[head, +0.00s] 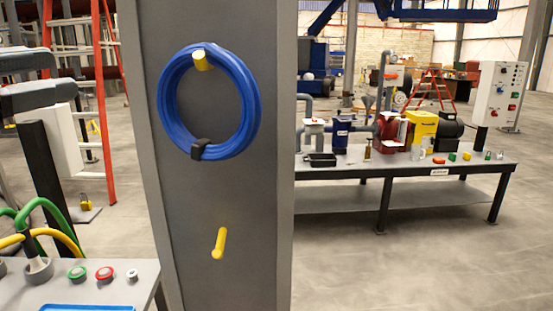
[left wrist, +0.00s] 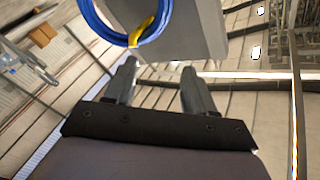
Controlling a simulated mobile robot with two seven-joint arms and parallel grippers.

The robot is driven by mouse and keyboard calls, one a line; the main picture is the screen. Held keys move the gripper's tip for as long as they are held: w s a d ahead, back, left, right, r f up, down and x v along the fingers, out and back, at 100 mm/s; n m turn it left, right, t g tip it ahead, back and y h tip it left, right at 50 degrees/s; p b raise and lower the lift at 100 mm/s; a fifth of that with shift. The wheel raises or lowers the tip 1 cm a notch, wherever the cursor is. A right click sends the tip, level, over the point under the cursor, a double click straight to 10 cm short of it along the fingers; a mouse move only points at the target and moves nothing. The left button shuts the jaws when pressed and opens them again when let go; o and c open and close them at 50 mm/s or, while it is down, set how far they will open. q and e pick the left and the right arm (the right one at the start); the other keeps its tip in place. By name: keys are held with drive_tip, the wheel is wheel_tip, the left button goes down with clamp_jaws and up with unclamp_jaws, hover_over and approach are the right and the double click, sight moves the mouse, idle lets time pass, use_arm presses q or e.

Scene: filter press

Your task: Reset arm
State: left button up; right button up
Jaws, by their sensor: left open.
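My left gripper (left wrist: 160,78) shows in the left wrist view, with its two dark fingers apart and nothing between them. Beyond the fingertips is a blue coil (left wrist: 105,30) with a yellow piece across it, apart from the fingers. In the head view the blue coil (head: 169,118) hangs on a yellow peg (head: 202,59) on a grey column (head: 218,185), with a black clip at its bottom. I cannot make out my left gripper's fingers in the head view. My right gripper is in neither view.
A second yellow peg (head: 219,243) on the column is bare. A grey table (head: 135,285) with round buttons stands at the lower left. A workbench (head: 350,172) with a pump and small parts stands at the right. Open floor (head: 440,265) lies before it. Red ladders stand farther back.

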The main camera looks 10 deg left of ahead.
use_arm(q)
drive_tip(key=w+d+f+m+g+h, duration=0.1)
drive_tip(key=w+d+f+g+h, duration=0.15)
drive_tip(key=w+f, duration=0.4)
drive_tip(key=w+d+f+m+g+h, duration=0.1)
drive_tip(key=w+d+f, duration=0.3)
drive_tip(key=f, duration=0.6)
drive_tip(key=w+d+f+n, duration=0.1)
drive_tip(key=d+f+n, duration=0.3)
drive_tip(key=f, duration=1.3)
drive_tip(key=s+d+f+n+g+y, duration=0.2)
drive_tip(key=s+f, duration=0.7)
drive_tip(key=f, duration=0.6)
drive_tip(key=s+d+f+n+g+y, duration=0.2)
drive_tip(key=s+d+f+n+y, duration=0.2)
drive_tip(key=s+f, duration=0.6)
wheel_tip(320, 180, down, 5)
drive_tip(key=shift+d, duration=0.2)
drive_tip(key=shift+w, duration=0.1)
drive_tip(key=shift+c, duration=1.1)
